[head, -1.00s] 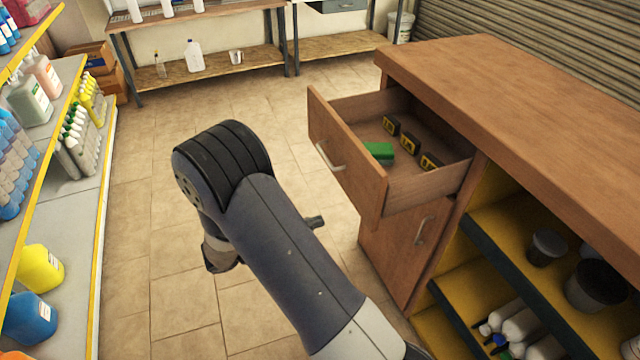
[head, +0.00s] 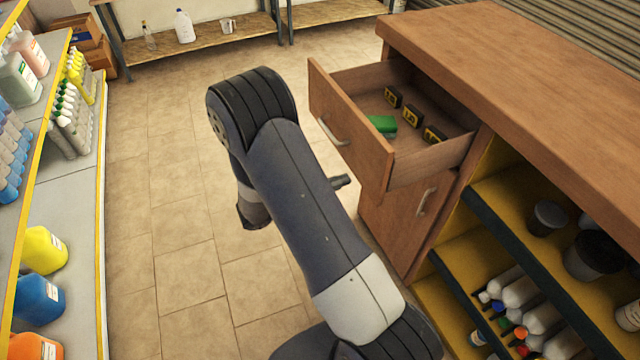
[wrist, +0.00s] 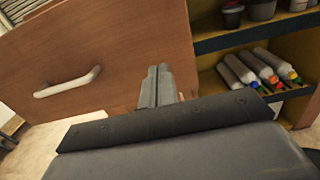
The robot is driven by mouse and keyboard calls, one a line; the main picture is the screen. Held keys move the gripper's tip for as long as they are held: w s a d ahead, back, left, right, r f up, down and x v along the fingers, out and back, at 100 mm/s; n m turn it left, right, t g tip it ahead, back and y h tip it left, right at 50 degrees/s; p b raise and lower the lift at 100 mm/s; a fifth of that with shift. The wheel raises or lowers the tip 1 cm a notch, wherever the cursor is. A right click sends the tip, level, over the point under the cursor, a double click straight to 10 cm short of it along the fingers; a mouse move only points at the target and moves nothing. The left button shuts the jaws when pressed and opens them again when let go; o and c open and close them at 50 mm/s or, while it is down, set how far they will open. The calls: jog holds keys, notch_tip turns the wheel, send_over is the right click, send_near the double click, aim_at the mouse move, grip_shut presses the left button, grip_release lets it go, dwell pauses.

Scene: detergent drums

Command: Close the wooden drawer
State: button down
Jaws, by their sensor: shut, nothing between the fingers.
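The wooden drawer (head: 352,118) stands pulled out of the counter's upper part in the head view, its inside showing. Its front with a pale bar handle (wrist: 68,82) fills the left and middle of the wrist view. My gripper (wrist: 158,84) is shut and empty, its fingertips in front of the right part of the drawer front, to the right of the handle. I cannot tell whether they touch the wood. In the head view my arm hides most of the gripper.
Inside the drawer are a green block (head: 382,125) and several small black boxes. Below it is a cupboard door (head: 395,215). Open shelves (head: 480,262) with bottles and pots are at right. A detergent shelf (head: 72,205) stands at left. The tiled floor between is clear.

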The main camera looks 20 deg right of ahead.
aim_at(370, 171)
jog(key=shift+w+d+p, duration=0.1)
jog(key=shift+d+p, duration=0.45)
jog(key=shift+d, duration=2.25)
jog(key=d+b, duration=0.2)
jog(key=d, duration=0.6)
jog(key=d+b, duration=0.2)
jog(key=d, duration=0.7)
jog(key=d+b, duration=0.2)
jog(key=d, duration=0.6)
jog(key=shift+w+d+b, duration=0.3)
jog(key=shift+w+d, duration=0.1)
jog(key=shift+d, duration=0.6)
jog(key=shift+w+r, duration=0.1)
jog(key=shift+r, duration=0.15)
